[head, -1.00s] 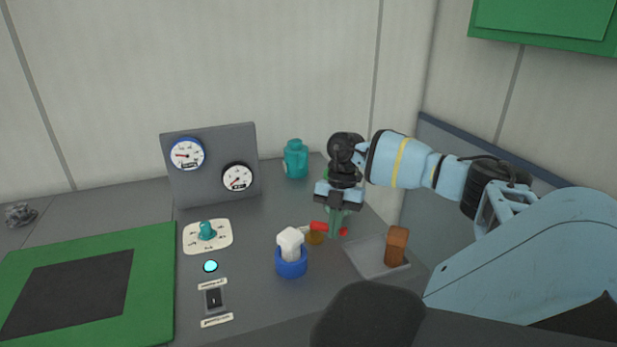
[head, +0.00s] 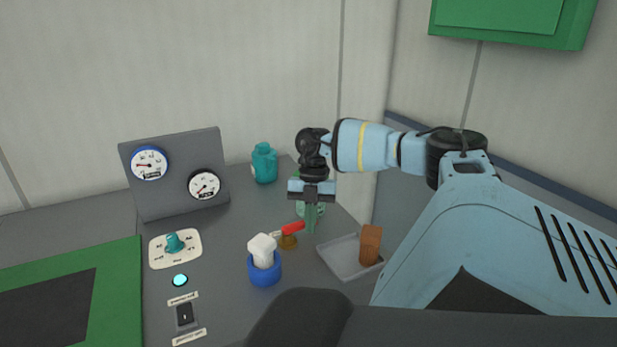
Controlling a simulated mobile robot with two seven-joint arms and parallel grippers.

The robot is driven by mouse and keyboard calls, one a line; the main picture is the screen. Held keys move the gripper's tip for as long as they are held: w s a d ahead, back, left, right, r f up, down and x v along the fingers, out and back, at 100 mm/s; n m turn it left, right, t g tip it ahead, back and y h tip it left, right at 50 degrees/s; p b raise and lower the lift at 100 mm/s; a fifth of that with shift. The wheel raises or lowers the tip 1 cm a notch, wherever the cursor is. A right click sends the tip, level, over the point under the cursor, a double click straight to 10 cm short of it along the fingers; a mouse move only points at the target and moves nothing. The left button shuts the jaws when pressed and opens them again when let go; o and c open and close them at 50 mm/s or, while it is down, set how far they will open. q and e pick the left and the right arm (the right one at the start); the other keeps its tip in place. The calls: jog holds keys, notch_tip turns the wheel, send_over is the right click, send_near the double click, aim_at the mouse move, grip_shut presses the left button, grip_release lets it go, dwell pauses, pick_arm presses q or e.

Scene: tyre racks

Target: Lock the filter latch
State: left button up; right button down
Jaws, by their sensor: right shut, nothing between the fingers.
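A small latch-like fitting has a red handle (head: 293,228) on a round brass-coloured base (head: 288,243). It sits on the grey bench behind the blue cup, and its handle slants up to the right. My right gripper (head: 310,229) points down just right of the handle's end, with its green fingers shut and empty. I cannot tell whether the fingers touch the handle. A green shape (head: 319,209) behind the fingers is partly hidden. My left gripper is not in view.
A white block (head: 262,247) stands in a blue cup (head: 264,274) in front of the latch. A grey tray (head: 341,262) with a brown block (head: 371,244) is to the right. A teal bottle (head: 264,163) and gauge panel (head: 178,200) stand behind. A knob (head: 174,243) and switch (head: 184,315) are left.

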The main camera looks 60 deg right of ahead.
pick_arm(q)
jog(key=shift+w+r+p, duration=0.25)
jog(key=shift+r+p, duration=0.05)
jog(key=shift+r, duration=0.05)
pick_arm(e)
jog(key=shift+s+d, duration=0.5)
jog(key=shift+d, duration=0.15)
